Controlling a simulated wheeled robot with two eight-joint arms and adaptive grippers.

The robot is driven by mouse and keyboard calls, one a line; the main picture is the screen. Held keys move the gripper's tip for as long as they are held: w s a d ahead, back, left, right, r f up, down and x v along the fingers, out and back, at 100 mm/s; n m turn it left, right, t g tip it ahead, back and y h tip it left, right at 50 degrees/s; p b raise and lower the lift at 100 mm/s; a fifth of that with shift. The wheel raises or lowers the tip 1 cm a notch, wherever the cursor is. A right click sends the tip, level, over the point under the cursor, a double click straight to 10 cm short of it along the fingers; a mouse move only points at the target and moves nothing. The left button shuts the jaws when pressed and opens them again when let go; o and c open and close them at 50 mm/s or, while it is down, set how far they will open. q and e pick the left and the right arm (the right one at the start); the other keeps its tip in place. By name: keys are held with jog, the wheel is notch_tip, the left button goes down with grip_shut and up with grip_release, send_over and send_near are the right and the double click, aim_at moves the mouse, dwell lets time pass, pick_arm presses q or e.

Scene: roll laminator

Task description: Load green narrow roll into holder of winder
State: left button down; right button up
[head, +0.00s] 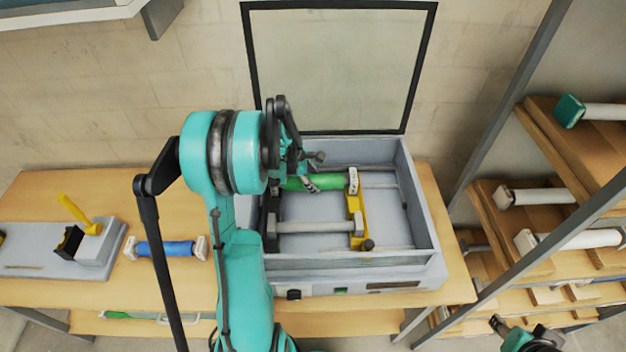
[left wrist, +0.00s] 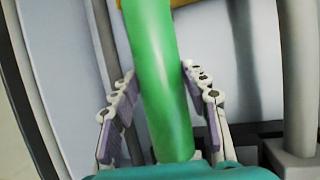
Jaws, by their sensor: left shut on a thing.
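The green narrow roll (head: 322,183) lies level inside the open grey winder (head: 425,225), towards its back. Its pale right end cap (head: 352,181) is at the top of the yellow holder (head: 358,205); I cannot tell if it is fully seated. Its left end is hidden behind my arm. My left gripper (head: 308,178) is shut on the roll. In the left wrist view, its fingers (left wrist: 158,100) lie on both sides of the green roll (left wrist: 160,75). My right gripper (head: 497,322) shows only partly at the bottom right, away from the winder.
A grey roll (head: 312,227) sits in front of the green one inside the winder. The raised lid (head: 340,65) stands behind. A blue roll (head: 165,249) and a grey stand (head: 95,250) are on the table at left. A shelf rack (head: 560,150) with rolls stands at right.

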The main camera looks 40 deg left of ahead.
pick_arm(q)
jog(key=shift+f, duration=0.15)
jog(key=shift+f+b, duration=0.5)
jog(key=shift+b, duration=0.1)
jog(key=c, duration=0.8)
grip_release()
